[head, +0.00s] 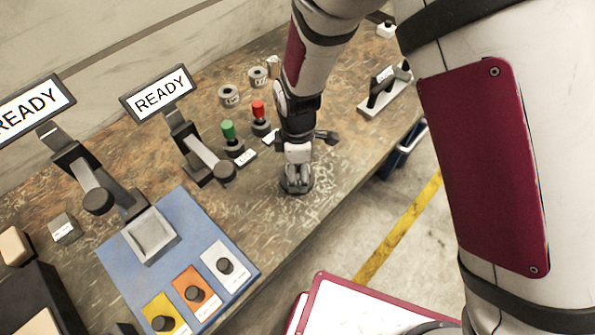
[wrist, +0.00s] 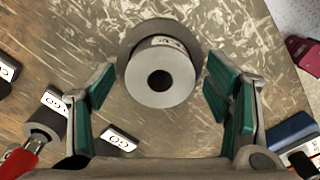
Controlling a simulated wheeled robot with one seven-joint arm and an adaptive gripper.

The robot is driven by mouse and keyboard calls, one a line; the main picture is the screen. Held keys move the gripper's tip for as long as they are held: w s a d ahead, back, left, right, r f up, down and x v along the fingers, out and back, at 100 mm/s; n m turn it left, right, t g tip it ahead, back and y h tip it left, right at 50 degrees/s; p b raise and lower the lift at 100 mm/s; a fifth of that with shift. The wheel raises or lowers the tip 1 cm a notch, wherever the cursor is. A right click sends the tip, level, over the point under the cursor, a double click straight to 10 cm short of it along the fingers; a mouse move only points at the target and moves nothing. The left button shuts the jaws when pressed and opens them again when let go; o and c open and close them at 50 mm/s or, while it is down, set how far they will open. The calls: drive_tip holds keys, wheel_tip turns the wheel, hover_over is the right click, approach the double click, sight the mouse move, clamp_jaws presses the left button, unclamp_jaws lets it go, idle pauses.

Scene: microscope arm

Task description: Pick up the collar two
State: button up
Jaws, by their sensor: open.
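A grey ring-shaped collar (wrist: 180,78) with a dark centre hole shows in the wrist view. It sits on a wider dark round base and bears a small white label that I cannot read. My gripper (wrist: 158,92) is open, with a green-padded finger on each side of the view and the collar a little ahead between them, apart from both. In the head view my gripper (head: 297,183) points down over the table's front part and hides most of this collar. Two more grey labelled rings, a nearer one (head: 229,96) and a farther one (head: 258,77), stand farther back.
A green-topped post (head: 228,130) and a red-topped post (head: 258,109) stand left of my gripper, with small white tags. A READY sign (head: 161,93), a lever arm (head: 203,155) and a blue board (head: 120,262) lie farther left. A grey stand (head: 385,97) is right.

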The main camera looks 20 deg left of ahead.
drive_tip(key=c, duration=1.7)
clamp_jaws()
drive_tip(key=shift+r, duration=0.1)
